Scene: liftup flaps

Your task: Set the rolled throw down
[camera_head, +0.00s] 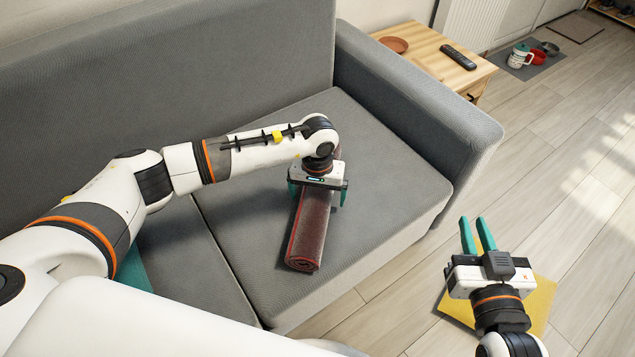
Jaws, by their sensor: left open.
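The rolled throw (309,232), dark reddish-brown with a red edge, lies on the right seat cushion of the grey sofa (400,202). Its near end shows the spiral of the roll. My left gripper (317,196) is over the throw from above, with its teal fingers open on either side of the roll. The far part of the throw is partly hidden behind the gripper and wrist. My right gripper (478,236) is off the sofa to the right, above the floor, with its two teal fingers apart and nothing between them.
The sofa's armrest (420,105) rises right of the cushion. A wooden side table (436,58) behind it holds a brown dish (394,45) and a black remote (458,57). A yellow mat (538,303) lies under my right gripper.

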